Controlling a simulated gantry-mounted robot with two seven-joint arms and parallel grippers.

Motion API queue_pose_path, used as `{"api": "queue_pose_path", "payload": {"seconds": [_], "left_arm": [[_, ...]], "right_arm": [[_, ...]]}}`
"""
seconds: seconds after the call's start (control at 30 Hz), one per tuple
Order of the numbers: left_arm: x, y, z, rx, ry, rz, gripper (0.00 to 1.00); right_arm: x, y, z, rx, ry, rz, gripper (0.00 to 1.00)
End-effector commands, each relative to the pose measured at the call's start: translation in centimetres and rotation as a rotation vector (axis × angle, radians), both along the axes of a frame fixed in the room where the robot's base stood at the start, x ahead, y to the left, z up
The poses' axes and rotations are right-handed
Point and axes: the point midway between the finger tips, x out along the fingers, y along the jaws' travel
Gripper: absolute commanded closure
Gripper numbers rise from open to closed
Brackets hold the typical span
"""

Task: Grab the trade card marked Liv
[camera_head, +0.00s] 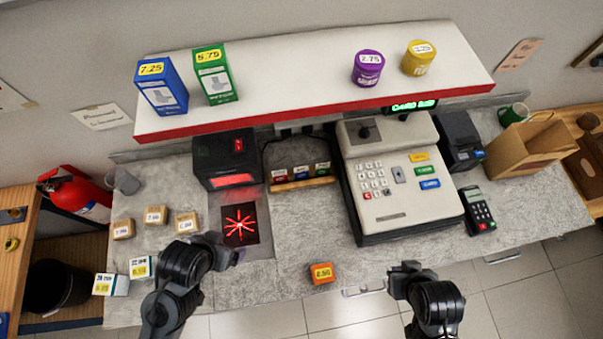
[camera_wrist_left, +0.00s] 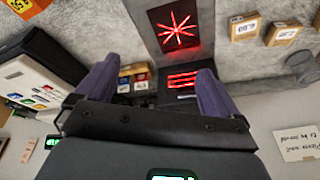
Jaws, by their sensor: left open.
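Three small cards stand in a wooden holder (camera_head: 303,184) between the scanner and the cash register: one with red (camera_head: 280,175), a middle one with blue (camera_head: 301,172), and one with green (camera_head: 322,168). Their names are too small to read, so I cannot tell which is Liv. My left gripper (camera_head: 232,250) is open and empty over the counter's front, by the scanner plate, left of and nearer than the holder. In the left wrist view the holder and cards (camera_wrist_left: 133,78) show between the spread purple fingers (camera_wrist_left: 155,85). My right gripper (camera_head: 405,267) hangs at the front edge; its jaws are unclear.
The scanner (camera_head: 228,160) stands left of the holder, the large cash register (camera_head: 400,175) right of it. The shelf (camera_head: 300,95) overhangs behind. An orange box (camera_head: 321,273) sits at the front edge. Small boxes (camera_head: 155,215) stand left. The counter before the holder is clear.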

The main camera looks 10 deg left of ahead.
Motion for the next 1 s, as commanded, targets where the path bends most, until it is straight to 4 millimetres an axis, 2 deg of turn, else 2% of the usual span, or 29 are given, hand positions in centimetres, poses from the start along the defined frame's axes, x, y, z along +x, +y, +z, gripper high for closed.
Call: {"api": "queue_pose_path", "payload": {"seconds": [0.23, 0.4, 0.73, 0.87, 1.0], "left_arm": [[0.0, 0.2, 0.0, 0.009, 0.000, -0.005, 0.04], [0.0, 0.3, 0.0, 0.011, 0.000, -0.007, 0.30], [0.3, 0.0, 0.1, 0.000, -0.014, -0.006, 0.30], [1.9, 0.0, 0.5, -0.016, -0.101, 0.007, 0.30], [5.0, 0.9, -0.3, -0.045, -0.254, 0.092, 0.30]], "right_arm": [[0.0, 0.0, 0.0, 0.000, 0.000, 0.001, 1.00], [0.0, 0.0, 0.0, 0.000, 0.000, 0.001, 1.00], [0.0, 0.0, 0.0, 0.000, 0.000, 0.001, 1.00], [0.0, 0.0, 0.0, -0.001, 0.000, 0.000, 1.00], [0.0, 0.1, 0.0, 0.002, -0.002, 0.001, 1.00]]}}
